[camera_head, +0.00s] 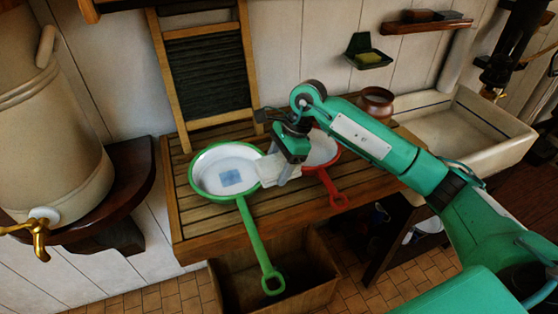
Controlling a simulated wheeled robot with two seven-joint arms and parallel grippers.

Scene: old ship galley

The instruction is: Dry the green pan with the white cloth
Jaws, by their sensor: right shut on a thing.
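The green pan (208,178) has a green rim, a white inside and a long green handle that sticks out over the front edge of the slatted wooden counter. A small bluish patch (231,177) shows on its inside. My right gripper (279,164) is at the pan's right rim, shut on the white cloth (269,172). The cloth hangs below the jaws, at or over the pan's right edge; I cannot tell if it touches the pan. My left gripper is not in view.
A red pan (322,148) lies just right of the cloth, partly hidden by my right arm. A washboard (207,70) leans at the back of the slatted counter (200,228). A brown pot (376,101) and a sink (455,130) are to the right. A wooden crate (312,295) stands below.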

